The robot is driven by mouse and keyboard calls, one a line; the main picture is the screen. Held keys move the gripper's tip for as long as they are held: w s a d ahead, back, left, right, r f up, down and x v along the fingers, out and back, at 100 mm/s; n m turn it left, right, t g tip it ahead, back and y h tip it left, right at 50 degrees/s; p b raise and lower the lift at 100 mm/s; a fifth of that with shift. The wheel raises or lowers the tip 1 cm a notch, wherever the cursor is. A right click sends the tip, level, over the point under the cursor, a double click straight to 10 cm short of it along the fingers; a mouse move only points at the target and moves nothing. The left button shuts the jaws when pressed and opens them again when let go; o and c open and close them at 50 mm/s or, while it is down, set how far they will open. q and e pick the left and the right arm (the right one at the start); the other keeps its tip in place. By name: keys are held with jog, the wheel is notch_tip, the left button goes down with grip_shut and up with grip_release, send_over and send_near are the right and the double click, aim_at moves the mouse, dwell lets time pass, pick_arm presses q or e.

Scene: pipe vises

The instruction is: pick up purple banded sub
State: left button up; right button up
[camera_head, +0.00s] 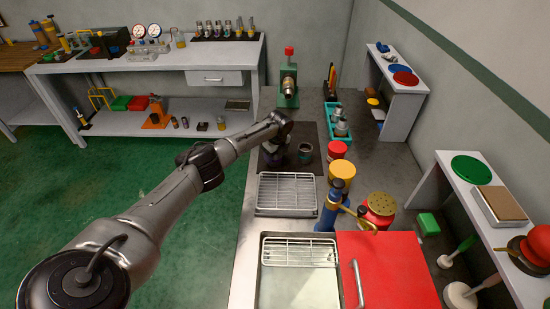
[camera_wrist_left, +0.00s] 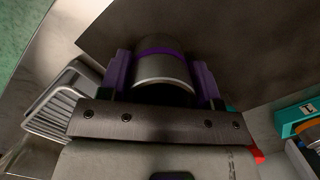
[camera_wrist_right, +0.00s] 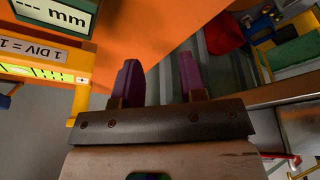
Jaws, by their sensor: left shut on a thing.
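The purple banded sub (camera_wrist_left: 163,68) is a metallic cylinder with a purple ring, seen in the left wrist view. My left gripper (camera_wrist_left: 160,78) has its two purple fingers on either side of the sub and is shut on it. In the head view my left gripper (camera_head: 277,157) is over the dark mat (camera_head: 318,132), and the sub there is mostly hidden by the arm. Whether the sub touches the mat is unclear. My right gripper (camera_wrist_right: 160,85) has its fingers apart with nothing between them. It is out of the head view.
A wire rack (camera_head: 287,192) lies in front. A green vise (camera_head: 288,88) is behind, a teal holder (camera_head: 339,127) at right. An orange panel (camera_wrist_right: 165,30) is near the right gripper.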

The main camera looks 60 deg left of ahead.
pick_arm(q)
jog(key=shift+c, duration=1.1)
pick_arm(e)
jog(key=shift+d, duration=0.1)
pick_arm(q)
jog(key=shift+r, duration=0.1)
